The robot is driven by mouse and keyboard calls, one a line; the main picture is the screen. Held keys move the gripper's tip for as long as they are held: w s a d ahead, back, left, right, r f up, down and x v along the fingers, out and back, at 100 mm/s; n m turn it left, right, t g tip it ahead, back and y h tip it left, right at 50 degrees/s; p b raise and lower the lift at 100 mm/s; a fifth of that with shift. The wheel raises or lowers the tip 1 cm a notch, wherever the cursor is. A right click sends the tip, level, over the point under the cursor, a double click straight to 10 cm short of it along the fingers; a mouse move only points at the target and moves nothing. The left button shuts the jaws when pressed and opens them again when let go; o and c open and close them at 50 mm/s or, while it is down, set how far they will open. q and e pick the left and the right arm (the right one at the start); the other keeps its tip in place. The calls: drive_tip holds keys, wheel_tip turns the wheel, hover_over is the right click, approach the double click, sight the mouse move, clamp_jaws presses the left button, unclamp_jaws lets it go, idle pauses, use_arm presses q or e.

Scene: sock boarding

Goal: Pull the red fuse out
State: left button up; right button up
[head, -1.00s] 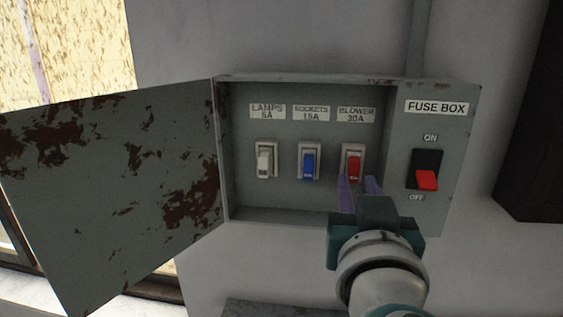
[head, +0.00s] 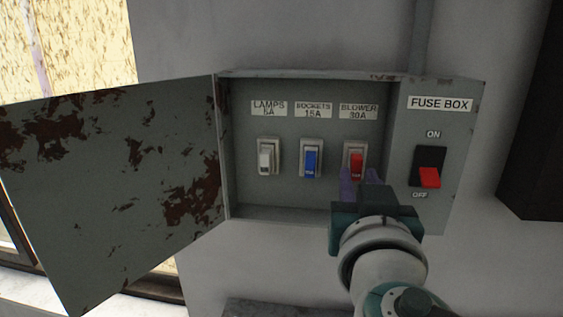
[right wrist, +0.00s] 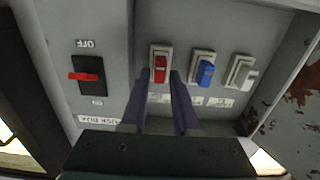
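The red fuse (head: 357,164) sits in its white holder under the BLOWER 30A label, at the right of the open fuse box (head: 300,213). The right gripper (head: 359,178) is just below and in front of it in the head view. In the right wrist view, which is turned over, the gripper's two purple fingers (right wrist: 160,78) are apart, with the red fuse (right wrist: 160,66) between and beyond their tips. I see no clear contact with the fuse. My left gripper is not in view.
The blue fuse (head: 311,163) and white fuse (head: 264,161) stand left of the red one. The red main switch (head: 429,178) at the right is tilted down toward OFF. The rusty door (head: 115,185) hangs open to the left.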

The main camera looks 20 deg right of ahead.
sight(357, 171)
drive_tip(key=shift+w+d+b, duration=0.3)
drive_tip(key=shift+w+b, duration=0.1)
drive_tip(key=shift+w, duration=0.2)
drive_tip(key=shift+b+x, duration=0.5)
drive_tip(key=shift+x, duration=0.4)
drive_tip(key=shift+s+a+b, duration=0.1)
drive_tip(key=shift+s+b, duration=0.1)
drive_tip(key=shift+b, duration=0.1)
idle(0.4)
clamp_jaws()
